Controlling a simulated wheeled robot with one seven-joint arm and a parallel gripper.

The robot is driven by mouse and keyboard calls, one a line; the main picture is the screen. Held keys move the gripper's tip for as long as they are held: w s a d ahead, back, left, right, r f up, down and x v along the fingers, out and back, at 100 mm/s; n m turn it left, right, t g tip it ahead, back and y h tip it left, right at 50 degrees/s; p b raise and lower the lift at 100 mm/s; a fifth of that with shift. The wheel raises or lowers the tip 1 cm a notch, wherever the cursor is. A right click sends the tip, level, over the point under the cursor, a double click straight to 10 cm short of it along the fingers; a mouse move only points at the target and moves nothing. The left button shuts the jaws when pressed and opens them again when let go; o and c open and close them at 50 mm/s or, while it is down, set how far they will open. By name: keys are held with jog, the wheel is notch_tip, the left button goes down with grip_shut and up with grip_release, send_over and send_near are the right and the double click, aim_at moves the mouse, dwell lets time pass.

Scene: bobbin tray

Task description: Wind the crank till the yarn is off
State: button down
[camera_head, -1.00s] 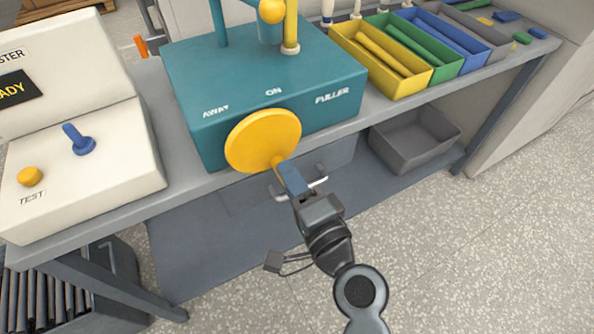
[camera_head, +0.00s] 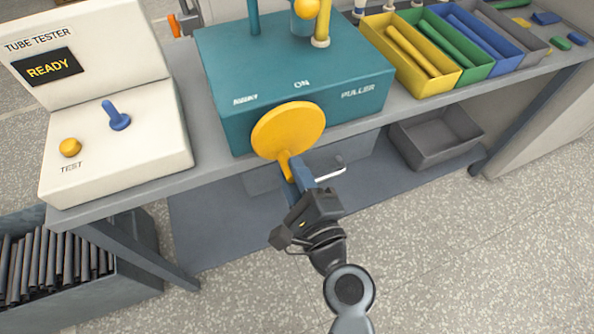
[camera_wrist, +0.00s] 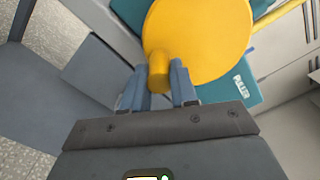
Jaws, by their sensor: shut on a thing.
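The crank is a round yellow disc (camera_head: 288,131) on the front of the teal puller box (camera_head: 240,115), marked AWAY, ON and PULLER. Its yellow handle (camera_head: 285,166) sticks out from the disc's lower edge. My gripper (camera_wrist: 159,84) is shut on this handle, with one blue-grey finger on each side of it in the wrist view. In the head view my gripper hangs just below the disc, in front of the table edge. A yellow post (camera_head: 322,22) and a yellow ball stand on the box, cut off by the frame top. I cannot make out any yarn.
A tube tester (camera_head: 110,160) reading READY stands left of the puller box. Yellow (camera_head: 425,88), green, blue and grey trays stand to the right. A grey drawer with a metal handle (camera_head: 331,170) is under the tabletop, close behind my gripper. A grey bin (camera_head: 432,150) sits lower right.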

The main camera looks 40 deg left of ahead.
jog(key=shift+s+f, duration=0.1)
dwell(0.3)
jog(key=c, duration=0.9)
grip_release()
jog(key=shift+d, duration=0.1)
jog(key=shift+b+v, duration=0.4)
jog(key=shift+v, duration=3.4)
